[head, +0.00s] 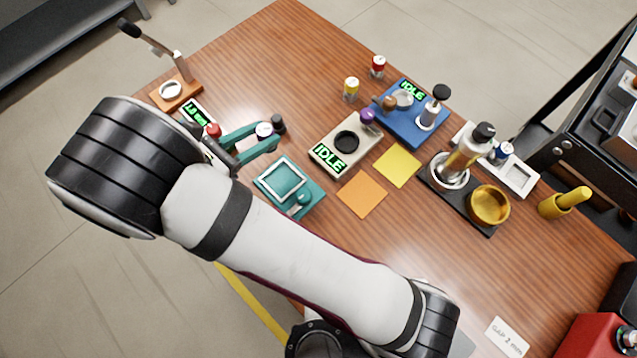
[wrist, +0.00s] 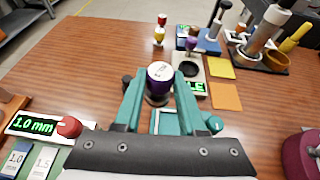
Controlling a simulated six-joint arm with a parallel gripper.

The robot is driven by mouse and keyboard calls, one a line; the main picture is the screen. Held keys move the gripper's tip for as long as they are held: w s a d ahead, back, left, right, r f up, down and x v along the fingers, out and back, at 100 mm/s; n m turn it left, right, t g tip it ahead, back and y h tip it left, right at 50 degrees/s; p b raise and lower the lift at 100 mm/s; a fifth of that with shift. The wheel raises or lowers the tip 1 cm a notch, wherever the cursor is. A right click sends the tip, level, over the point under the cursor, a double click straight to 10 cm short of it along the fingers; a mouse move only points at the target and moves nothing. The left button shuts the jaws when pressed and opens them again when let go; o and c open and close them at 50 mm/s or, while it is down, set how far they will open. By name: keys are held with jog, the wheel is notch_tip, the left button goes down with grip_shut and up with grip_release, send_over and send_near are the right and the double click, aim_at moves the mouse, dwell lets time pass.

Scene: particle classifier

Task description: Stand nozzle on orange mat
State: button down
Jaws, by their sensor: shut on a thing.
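My gripper (head: 258,140) has its teal fingers shut on a small purple piece with a white marked top (head: 264,129), which looks like the nozzle. The held nozzle also shows in the wrist view (wrist: 160,72), upright between the fingertips, with a dark part below it. I cannot tell how far its lower end is above the table. The orange mat (head: 361,194) lies flat and bare on the table, to the right of my gripper. It also shows in the wrist view (wrist: 226,96).
A teal tray device (head: 288,187) and a beige device marked IDLE (head: 345,146) stand near the orange mat. A yellow mat (head: 397,166) lies beside it. A 1.0 mm display (wrist: 35,125) stands near the wrist.

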jog(key=s+d+f+m+g+h, duration=0.1)
jog(key=s+d+m+g, duration=0.15)
jog(key=d, duration=0.65)
jog(key=s+d+f+m+g+h, duration=0.1)
jog(key=s+d+m+g+h, duration=0.15)
jog(key=d, duration=0.75)
jog(key=shift+n+t+y, duration=0.35)
jog(key=shift+n+t, duration=0.05)
jog(key=f, duration=0.7)
jog(key=shift+s+f, duration=0.35)
jog(key=shift+f, duration=0.05)
jog(key=shift+c, duration=2.4)
grip_release()
